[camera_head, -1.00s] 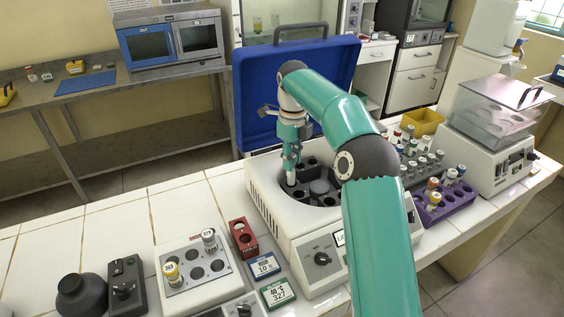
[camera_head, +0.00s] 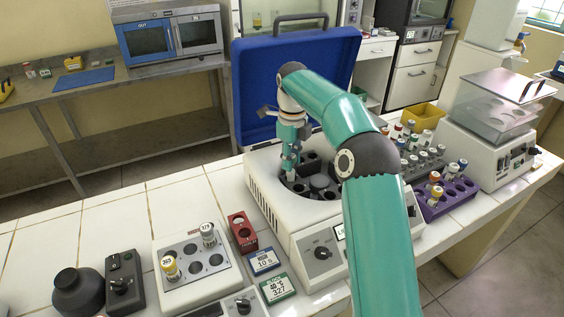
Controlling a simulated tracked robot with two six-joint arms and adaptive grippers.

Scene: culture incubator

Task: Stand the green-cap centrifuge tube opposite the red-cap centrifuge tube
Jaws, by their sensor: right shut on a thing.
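My right gripper (camera_head: 291,155) points down over the left side of the centrifuge rotor (camera_head: 318,184). It is shut on a tube (camera_head: 290,175), of which only a small pale part shows below the fingers, at a rotor well. The tube's cap is hidden by the gripper, so I cannot tell its colour here. The centrifuge (camera_head: 300,225) is white with its blue lid (camera_head: 295,80) raised. Several dark wells show around the rotor's hub. I cannot make out a red-cap tube in the rotor; my arm covers its right side. My left gripper is not in view.
A grey rack (camera_head: 424,160) of tubes and a purple rack (camera_head: 450,192) stand right of the centrifuge. A white heating block (camera_head: 190,272) with two tubes, a red block (camera_head: 243,232) and two small displays stand to the left. The left bench tiles are clear.

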